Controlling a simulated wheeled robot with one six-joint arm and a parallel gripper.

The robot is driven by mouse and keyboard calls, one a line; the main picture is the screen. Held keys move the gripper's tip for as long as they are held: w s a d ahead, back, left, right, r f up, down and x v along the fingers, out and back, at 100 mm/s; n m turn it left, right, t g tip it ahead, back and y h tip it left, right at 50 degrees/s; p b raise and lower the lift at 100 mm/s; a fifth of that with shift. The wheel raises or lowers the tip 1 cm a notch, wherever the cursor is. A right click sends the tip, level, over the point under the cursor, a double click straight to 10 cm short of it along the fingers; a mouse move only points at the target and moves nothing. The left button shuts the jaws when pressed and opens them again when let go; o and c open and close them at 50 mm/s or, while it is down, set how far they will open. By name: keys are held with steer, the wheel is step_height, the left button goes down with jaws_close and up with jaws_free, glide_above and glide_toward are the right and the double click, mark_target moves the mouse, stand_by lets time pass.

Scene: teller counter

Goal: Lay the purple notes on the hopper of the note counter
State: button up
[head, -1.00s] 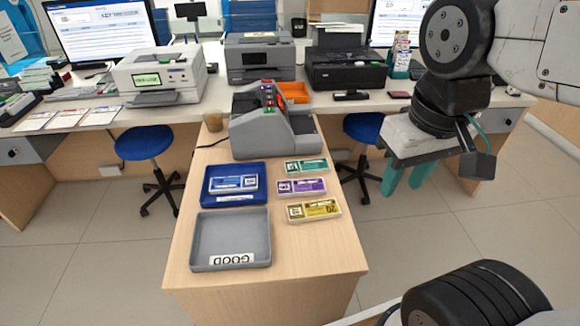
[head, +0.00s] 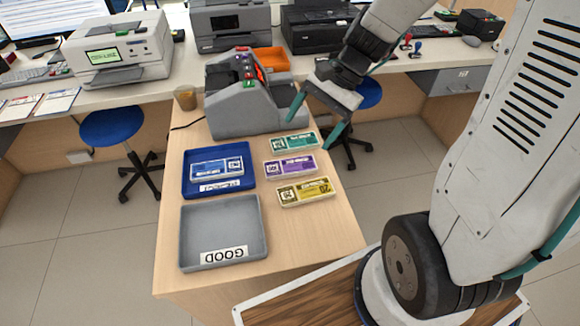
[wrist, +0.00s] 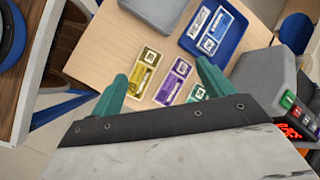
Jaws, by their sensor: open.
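The purple notes (head: 291,166) lie flat on the wooden counter, between the green notes (head: 292,142) and the yellow notes (head: 305,190). In the wrist view the purple notes (wrist: 173,82) show between my two teal fingers. The note counter (head: 242,100) is a grey machine at the back of the counter, with its hopper (head: 222,76) on top, where I see no notes. My gripper (head: 317,128) is open and empty, above the right side of the counter near the green notes. The fingers are apart from all the notes.
A blue tray (head: 188,178) holding blue notes (head: 217,168) and a grey tray (head: 190,246) marked GOOD stand left of the loose notes. An orange bin (head: 270,60) and a cup (head: 186,98) are near the note counter. The counter's front right is clear.

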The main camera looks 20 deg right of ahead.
mark_target(290, 165)
steer(key=w+d+f+m, duration=0.1)
steer(key=w+f+m, duration=0.1)
steer(key=f+m, duration=0.1)
steer(key=w+d+f+m+t+y, duration=0.1)
steer(key=w+d+f+m, duration=0.1)
steer(key=f, duration=0.4)
steer(key=w+d+f+m+t+y, duration=0.1)
steer(key=w+f+m, duration=0.1)
steer(key=f+m, duration=0.2)
steer(key=shift+w+d+f, duration=0.25)
steer(key=shift+d+f, duration=0.15)
steer(key=shift+f, duration=0.15)
steer(key=shift+w+f, duration=0.1)
steer(key=shift+f, duration=0.25)
steer(key=x, duration=0.7)
steer(key=shift+w+a+f, duration=0.1)
steer(key=shift+a, duration=0.15)
steer(key=c, duration=1.2)
